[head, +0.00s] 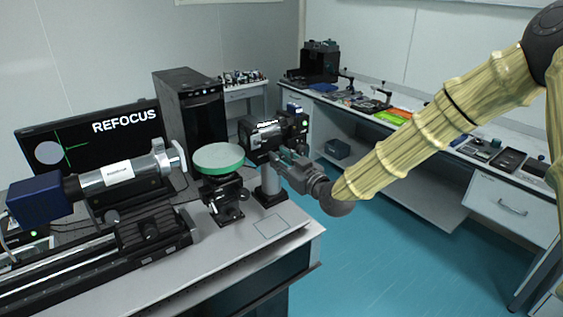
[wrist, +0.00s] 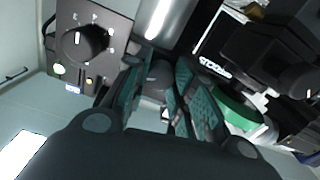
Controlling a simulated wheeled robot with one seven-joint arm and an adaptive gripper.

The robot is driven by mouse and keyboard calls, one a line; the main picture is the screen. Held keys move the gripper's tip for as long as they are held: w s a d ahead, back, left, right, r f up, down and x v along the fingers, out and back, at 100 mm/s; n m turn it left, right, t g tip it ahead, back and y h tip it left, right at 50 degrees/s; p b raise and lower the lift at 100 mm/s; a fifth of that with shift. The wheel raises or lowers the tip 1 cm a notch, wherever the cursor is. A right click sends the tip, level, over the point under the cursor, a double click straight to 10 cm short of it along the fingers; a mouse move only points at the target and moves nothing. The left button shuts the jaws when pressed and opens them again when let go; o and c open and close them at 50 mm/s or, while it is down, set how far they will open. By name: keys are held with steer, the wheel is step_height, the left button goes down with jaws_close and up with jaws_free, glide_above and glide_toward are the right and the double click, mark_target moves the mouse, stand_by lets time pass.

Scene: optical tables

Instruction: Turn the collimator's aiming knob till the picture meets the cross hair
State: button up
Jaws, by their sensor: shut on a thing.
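The collimator (head: 262,140) is a black unit with white lettering on a grey post, right of the round stage. My gripper (head: 287,160) is at its near right side. In the wrist view my gripper (wrist: 163,98) has its teal-padded fingers closed around a dark rounded knob (wrist: 158,76); the fingers hide much of it. The monitor (head: 100,150) at the left reads "REFOCUS". It shows a pale grey disc (head: 48,152) on black, with thin green cross-hair lines (head: 70,147) partly right of the disc's centre. The disc and the cross-hair are apart in centre.
A round stage with a green rim (head: 219,158) stands left of the collimator. A silver tube (head: 122,173) with a blue camera (head: 40,198) lies on a rail. A dial box (wrist: 90,45) is close to my gripper in the wrist view. The table's front right corner is clear.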

steer(key=shift+w+m+b, duration=0.1)
steer(key=shift+m+b, duration=2.3)
steer(key=shift+m, duration=1.3)
steer(key=o, duration=1.1)
steer(key=shift+d, duration=0.1)
steer(key=shift+c, duration=0.2)
steer(key=v, duration=1.2)
